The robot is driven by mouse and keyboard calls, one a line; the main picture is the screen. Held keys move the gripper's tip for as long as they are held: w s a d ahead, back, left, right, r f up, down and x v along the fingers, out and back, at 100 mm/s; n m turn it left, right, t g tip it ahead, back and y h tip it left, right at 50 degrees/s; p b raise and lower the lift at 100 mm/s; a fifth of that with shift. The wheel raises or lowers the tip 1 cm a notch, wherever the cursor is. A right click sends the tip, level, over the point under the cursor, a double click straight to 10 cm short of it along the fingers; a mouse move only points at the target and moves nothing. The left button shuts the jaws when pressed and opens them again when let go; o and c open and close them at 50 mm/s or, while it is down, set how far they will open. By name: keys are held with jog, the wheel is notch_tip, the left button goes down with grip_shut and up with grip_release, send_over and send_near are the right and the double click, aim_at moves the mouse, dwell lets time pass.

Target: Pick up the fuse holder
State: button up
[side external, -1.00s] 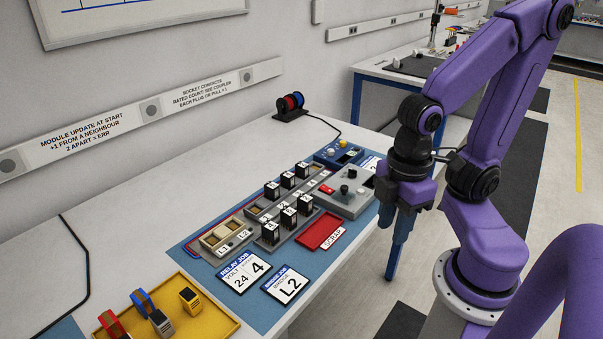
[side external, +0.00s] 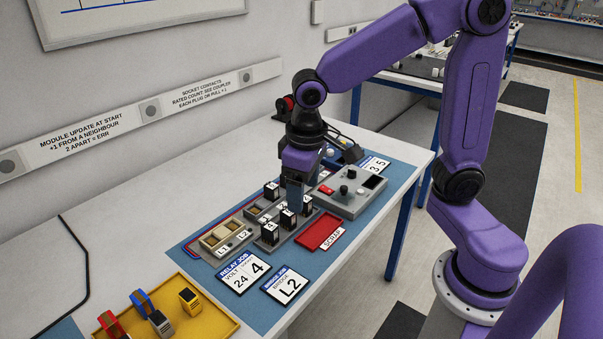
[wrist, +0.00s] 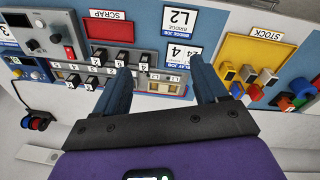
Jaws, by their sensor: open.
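No part is labelled fuse holder, and I cannot tell which one it is. My gripper (side external: 297,205) points down over the rows of black relay modules (side external: 270,233). In the wrist view my gripper (wrist: 159,66) is open, with nothing between its two blue-grey fingers. The pale L1/L2 socket block (side external: 222,237) is left of the modules, and it also shows in the wrist view (wrist: 165,84). The yellow stock tray (side external: 215,330) at the lower left holds clip-like parts, among them a red one (side external: 110,322), a blue one (side external: 141,301) and a yellow one (side external: 189,299).
A red scrap tray (side external: 318,232) lies in front of the modules. A grey control box (side external: 350,192) with knobs stands to the right. Job cards (side external: 285,285) lie at the front mat edge.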

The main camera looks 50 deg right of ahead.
jog(key=w+d+f+m+h, duration=0.1)
jog(key=w+d+f+m, duration=0.1)
jog(key=w+d+m, duration=0.8)
jog(key=w+d+f+m+h, duration=0.2)
jog(key=w+d+m, duration=0.3)
jog(key=w, duration=0.9)
jog(key=w+d+f+m+g, duration=0.1)
jog(key=w+d+f+m, duration=0.15)
jog(key=d, duration=0.35)
jog(key=w+d+f+m, duration=0.1)
jog(key=d+m, duration=0.3)
jog(key=d, duration=0.2)
jog(key=shift+h, duration=0.3)
jog(key=x, duration=1)
jog(key=s+x, duration=0.1)
jog(key=x, duration=0.5)
jog(key=shift+f, duration=0.15)
jog(key=c, duration=1)
